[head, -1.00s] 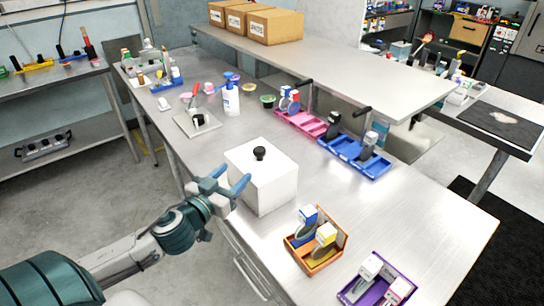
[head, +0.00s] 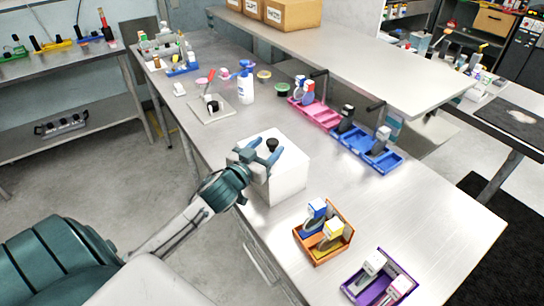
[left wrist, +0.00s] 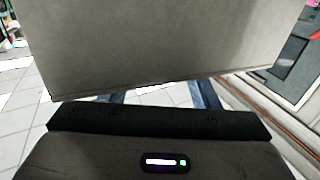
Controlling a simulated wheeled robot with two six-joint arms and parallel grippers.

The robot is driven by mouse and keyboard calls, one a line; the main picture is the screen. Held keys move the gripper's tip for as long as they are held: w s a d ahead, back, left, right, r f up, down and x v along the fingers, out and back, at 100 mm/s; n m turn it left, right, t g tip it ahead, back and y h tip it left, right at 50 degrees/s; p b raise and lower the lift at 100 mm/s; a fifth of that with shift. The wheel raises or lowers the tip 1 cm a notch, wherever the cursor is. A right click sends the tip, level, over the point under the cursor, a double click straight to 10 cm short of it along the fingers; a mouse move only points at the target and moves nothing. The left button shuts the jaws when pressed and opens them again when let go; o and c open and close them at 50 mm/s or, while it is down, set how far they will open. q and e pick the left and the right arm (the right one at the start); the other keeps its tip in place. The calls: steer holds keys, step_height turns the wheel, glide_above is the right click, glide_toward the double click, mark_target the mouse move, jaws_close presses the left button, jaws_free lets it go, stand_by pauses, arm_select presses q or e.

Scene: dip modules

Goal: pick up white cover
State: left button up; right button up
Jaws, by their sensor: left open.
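The white cover (head: 288,178) is a box shape with a black knob (head: 272,145) on top. It stands upright on the metal table in the head view. My left gripper (head: 264,149) is open at its near-left upper edge, with its blue fingers pointing at the knob. One fingertip appears on each side of the knob, but I cannot tell whether they touch it. In the left wrist view a shaded side of the cover (left wrist: 165,45) fills the top, and the fingers (left wrist: 162,93) partly show below it. My right gripper is not in view.
An orange tray (head: 318,260) and a purple tray (head: 348,292) hold bottles or boxes at the near right. Pink (head: 318,116) and blue (head: 365,148) trays stand behind the cover. A white bottle (head: 246,90) stands farther back.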

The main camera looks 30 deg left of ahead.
arm_select(q)
steer(key=shift+w+d+f+p, duration=0.1)
steer(key=shift+w+p, duration=0.35)
steer(key=shift+w, duration=1.1)
steer(key=shift+s, duration=0.1)
steer(key=shift+c, duration=0.3)
jaws_close()
